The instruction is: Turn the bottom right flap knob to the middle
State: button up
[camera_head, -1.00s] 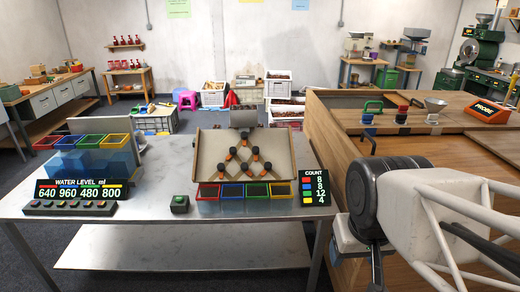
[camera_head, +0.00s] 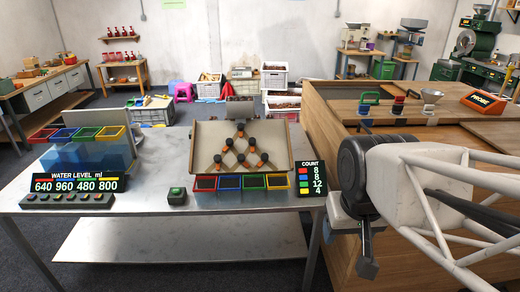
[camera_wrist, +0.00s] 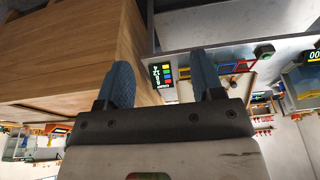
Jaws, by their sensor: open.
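The tilted beige board (camera_head: 281,138) stands on the metal table, with several black knobs with orange parts in a triangle. My gripper (camera_head: 366,266) hangs right of the table, well apart from the board. In the wrist view, my gripper (camera_wrist: 163,65) has its two blue-grey fingers apart with nothing between them. The board shows only partly there, past the right finger, and the knob cannot be made out.
Red, blue, green and yellow bins (camera_head: 229,182) line the board's lower edge. The count display (camera_head: 311,179) stands to their right, between board and gripper. A wooden counter (camera_head: 330,135) rises at the right. A green button box (camera_head: 176,196) sits left of the board.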

jog(key=w+a+r, duration=0.1)
jog(key=w+r, duration=0.1)
jog(key=w, duration=1.4)
jog(key=m+t, duration=0.2)
send_over(265, 156)
jog(key=s, duration=0.3)
notch_tip(265, 156, down, 17)
jog(key=shift+w+f, duration=0.1)
jog(key=shift+f, duration=0.1)
jog(key=shift+x, duration=3.75)
jog(key=shift+a, duration=0.1)
jog(key=c, duration=0.9)
